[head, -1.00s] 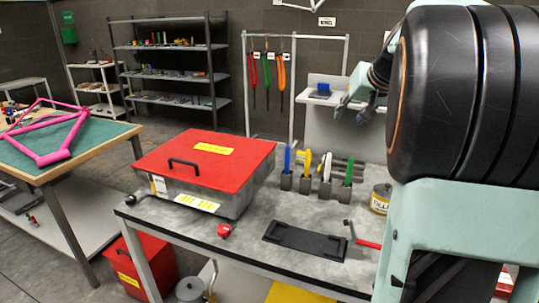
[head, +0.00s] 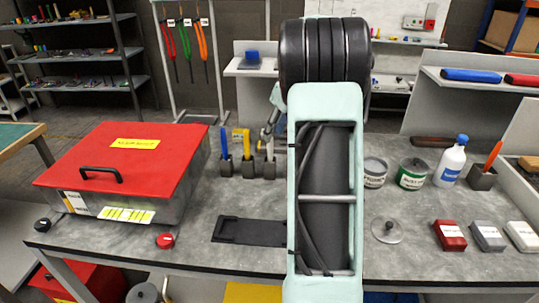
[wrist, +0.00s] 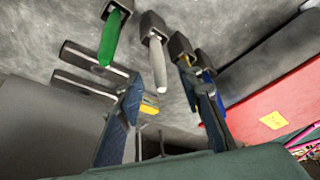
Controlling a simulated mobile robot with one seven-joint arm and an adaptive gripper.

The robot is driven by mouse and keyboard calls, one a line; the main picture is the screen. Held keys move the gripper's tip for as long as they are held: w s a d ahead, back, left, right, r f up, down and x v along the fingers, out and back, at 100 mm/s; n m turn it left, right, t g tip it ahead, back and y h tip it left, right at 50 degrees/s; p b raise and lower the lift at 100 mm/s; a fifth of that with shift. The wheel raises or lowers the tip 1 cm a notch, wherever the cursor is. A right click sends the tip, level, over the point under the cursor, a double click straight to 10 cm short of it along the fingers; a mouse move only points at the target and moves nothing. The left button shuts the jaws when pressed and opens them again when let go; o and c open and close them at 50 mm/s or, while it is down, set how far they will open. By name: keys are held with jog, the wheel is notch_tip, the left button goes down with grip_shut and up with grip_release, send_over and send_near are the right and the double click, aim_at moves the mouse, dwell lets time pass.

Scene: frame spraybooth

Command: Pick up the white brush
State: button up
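The white brush (wrist: 158,65) stands handle-up in a small dark holder, between the green brush (wrist: 110,38) and the yellow brush (wrist: 187,62). In the head view the white brush (head: 270,151) is partly covered by my gripper (head: 270,128), which hangs over the row of holders. The white handle's end points toward the gap and is apart from the fingers. The blue brush (head: 224,144) is at the row's left end. My arm hides the green brush in the head view.
A red-lidded box (head: 165,150) stands left of the brushes. A black tray (head: 250,231) lies in front. Cans (head: 412,173), a white bottle (head: 450,163) and several small blocks (head: 487,237) are on the right. Dark grey bars (wrist: 85,88) lie near the green brush.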

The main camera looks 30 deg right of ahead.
send_over(270, 162)
jog(key=shift+w+d+f+p, duration=0.1)
jog(key=shift+w+f, duration=0.05)
jog(key=shift+f, duration=0.7)
jog(key=shift+w+d+f+p, duration=0.1)
jog(key=shift+f, duration=0.75)
jog(key=shift+w+d+f+p, duration=0.1)
jog(key=shift+w+f, duration=0.05)
jog(key=shift+f, duration=0.7)
grip_shut()
